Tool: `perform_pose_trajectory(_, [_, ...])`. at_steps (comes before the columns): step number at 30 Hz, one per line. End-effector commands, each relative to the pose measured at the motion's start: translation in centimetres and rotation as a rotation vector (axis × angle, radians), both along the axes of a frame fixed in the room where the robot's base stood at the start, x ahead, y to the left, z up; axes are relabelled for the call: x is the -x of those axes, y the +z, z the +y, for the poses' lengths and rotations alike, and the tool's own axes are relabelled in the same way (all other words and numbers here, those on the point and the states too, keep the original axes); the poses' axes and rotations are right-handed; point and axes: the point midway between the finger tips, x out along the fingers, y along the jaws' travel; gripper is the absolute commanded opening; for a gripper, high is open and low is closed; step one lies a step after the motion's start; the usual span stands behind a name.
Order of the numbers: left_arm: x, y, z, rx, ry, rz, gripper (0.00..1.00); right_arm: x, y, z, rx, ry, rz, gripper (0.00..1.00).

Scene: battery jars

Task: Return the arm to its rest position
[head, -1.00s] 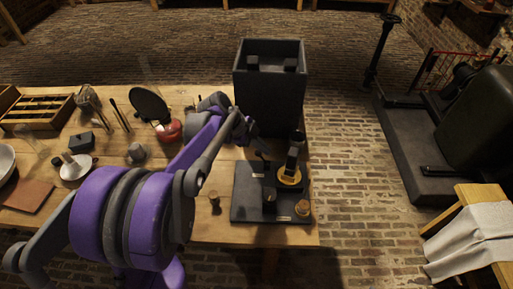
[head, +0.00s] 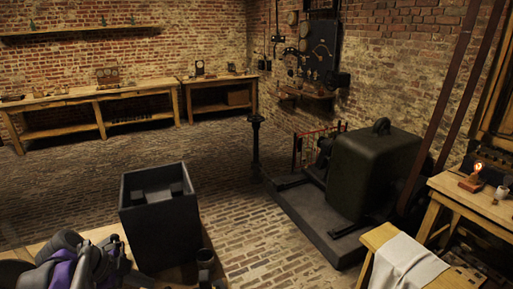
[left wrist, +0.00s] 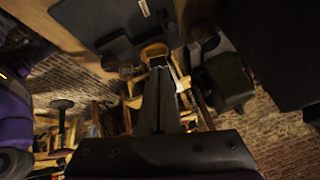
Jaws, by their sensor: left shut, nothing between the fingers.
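My left arm (head: 70,262) shows as purple and grey links at the bottom left corner of the head view, over the end of the wooden table. My left gripper (left wrist: 158,78) points up the middle of the left wrist view, its fingers together with nothing between them. Near its tips in that view are a yellowish ring-like piece (left wrist: 153,51) and a dark board (left wrist: 105,25) with a small pale label. I cannot tell whether the fingers touch anything. My right gripper is not in view.
A tall dark open box (head: 160,232) stands beside the arm. A dark upright piece (head: 205,262) is to its right. A large dark machine (head: 375,170) stands on a grey base at the right. A bench with a white cloth (head: 405,262) is at lower right. Brick floor (head: 245,220) lies clear between.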

Motion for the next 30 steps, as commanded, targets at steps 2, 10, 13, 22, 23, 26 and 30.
perform_pose_trajectory(2, [1.1, -0.5, -2.5, 0.0, 0.081, 0.066, 0.0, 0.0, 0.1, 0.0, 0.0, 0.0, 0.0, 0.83])
perform_pose_trajectory(10, [7.2, -3.6, -10.0, -0.016, 0.563, 0.265, 0.0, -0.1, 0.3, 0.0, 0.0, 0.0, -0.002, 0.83])
perform_pose_trajectory(13, [9.7, -4.9, -11.8, -0.006, 0.748, 0.282, 0.0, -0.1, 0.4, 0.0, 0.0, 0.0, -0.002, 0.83])
perform_pose_trajectory(22, [14.5, -7.9, -14.6, 0.115, 1.148, 0.235, 0.0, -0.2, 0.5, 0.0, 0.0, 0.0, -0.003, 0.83])
perform_pose_trajectory(23, [14.8, -8.1, -14.7, 0.127, 1.168, 0.229, 0.0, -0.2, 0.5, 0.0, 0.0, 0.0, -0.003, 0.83])
perform_pose_trajectory(26, [15.2, -8.4, -14.9, 0.153, 1.213, 0.22, 0.0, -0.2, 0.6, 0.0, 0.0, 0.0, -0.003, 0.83])
perform_pose_trajectory(30, [15.2, -8.5, -14.9, 0.161, 1.225, 0.217, 0.0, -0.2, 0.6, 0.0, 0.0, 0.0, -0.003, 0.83])
